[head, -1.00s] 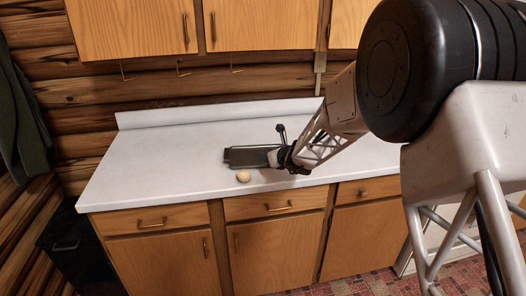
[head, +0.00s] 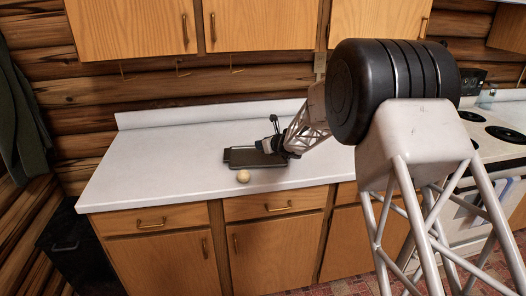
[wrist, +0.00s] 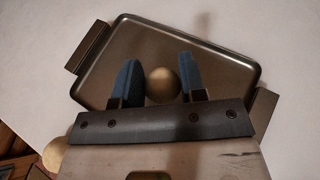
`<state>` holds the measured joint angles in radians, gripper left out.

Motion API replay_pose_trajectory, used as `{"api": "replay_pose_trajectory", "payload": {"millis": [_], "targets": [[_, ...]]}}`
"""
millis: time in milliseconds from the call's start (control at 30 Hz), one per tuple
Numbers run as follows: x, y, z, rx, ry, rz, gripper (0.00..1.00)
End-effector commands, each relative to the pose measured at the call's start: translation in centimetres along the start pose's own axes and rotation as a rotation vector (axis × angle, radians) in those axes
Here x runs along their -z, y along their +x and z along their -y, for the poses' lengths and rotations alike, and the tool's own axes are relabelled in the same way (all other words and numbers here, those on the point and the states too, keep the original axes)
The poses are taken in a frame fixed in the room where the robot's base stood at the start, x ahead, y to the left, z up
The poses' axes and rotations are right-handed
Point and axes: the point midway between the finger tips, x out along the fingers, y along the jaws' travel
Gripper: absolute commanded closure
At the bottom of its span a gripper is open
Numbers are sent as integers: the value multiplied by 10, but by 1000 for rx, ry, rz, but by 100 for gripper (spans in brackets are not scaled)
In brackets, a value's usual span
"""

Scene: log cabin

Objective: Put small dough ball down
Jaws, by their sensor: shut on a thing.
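A dark metal tray (head: 240,158) with end handles lies on the white counter; it fills much of the wrist view (wrist: 225,75). My gripper (head: 262,147) is over the tray. In the wrist view, my two blue fingers (wrist: 159,68) are shut on a small tan dough ball (wrist: 162,84), above the tray's surface. How far the ball is from the tray floor is hard to tell. The held ball is not clearly visible in the head view. A second pale ball (head: 243,176) rests on the counter just in front of the tray; it shows at the wrist view's lower left (wrist: 55,154).
The white counter (head: 150,160) is clear left of the tray. A low backsplash and log wall stand behind it, with wooden cupboards (head: 260,25) above. A stove (head: 500,150) stands at the right.

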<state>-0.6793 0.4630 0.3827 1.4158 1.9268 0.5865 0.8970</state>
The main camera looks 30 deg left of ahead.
Motion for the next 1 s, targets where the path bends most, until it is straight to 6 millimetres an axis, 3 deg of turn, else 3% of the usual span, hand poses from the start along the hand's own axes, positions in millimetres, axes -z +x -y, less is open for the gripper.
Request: {"api": "replay_pose_trajectory", "payload": {"millis": [567,1000], "targets": [[0,8,4,-1,1,-1,84],[31,21,4,0,0,-1,84]]}}
